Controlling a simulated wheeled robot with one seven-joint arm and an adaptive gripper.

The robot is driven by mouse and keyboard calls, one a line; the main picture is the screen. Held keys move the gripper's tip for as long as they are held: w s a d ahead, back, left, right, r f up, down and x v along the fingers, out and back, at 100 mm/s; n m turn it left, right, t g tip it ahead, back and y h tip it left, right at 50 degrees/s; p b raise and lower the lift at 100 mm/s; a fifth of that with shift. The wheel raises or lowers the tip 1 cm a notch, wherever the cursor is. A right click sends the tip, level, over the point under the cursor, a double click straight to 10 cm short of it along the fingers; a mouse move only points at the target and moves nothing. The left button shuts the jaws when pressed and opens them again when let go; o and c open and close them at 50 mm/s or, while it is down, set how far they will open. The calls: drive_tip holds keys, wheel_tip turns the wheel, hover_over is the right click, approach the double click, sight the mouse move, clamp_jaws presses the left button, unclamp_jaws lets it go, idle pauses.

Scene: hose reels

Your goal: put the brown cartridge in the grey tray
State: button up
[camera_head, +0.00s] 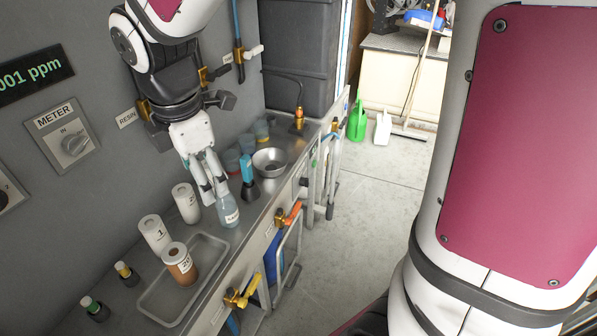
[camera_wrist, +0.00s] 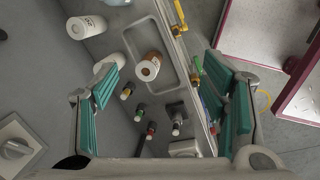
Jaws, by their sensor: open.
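The brown cartridge (camera_head: 180,265) has a white top and a white label. It stands upright in the grey tray (camera_head: 160,317), near the tray's left side. My gripper (camera_head: 215,200) is open and empty, behind and above the tray, beside a clear bottle. In the wrist view its two teal-padded fingers (camera_wrist: 168,105) are spread wide with nothing held between them.
White cartridges (camera_head: 155,234) and (camera_head: 186,203) stand left of the tray, with small capped vials (camera_head: 95,308) nearer. Valve handles (camera_head: 242,297) line the bench front.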

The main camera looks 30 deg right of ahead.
drive_tip(key=s+d+r+m+t, duration=0.1)
drive_tip(key=s+d+r+m, duration=0.2)
drive_tip(key=s+d+m, duration=0.2)
drive_tip(key=s+d+r+m+t, duration=0.1)
drive_tip(key=s+d+r+m, duration=0.2)
drive_tip(key=s+m, duration=0.9)
drive_tip(key=d+m, duration=0.2)
drive_tip(key=m, duration=0.1)
drive_tip(key=shift+r+t, duration=0.3)
drive_tip(key=shift+t, duration=0.1)
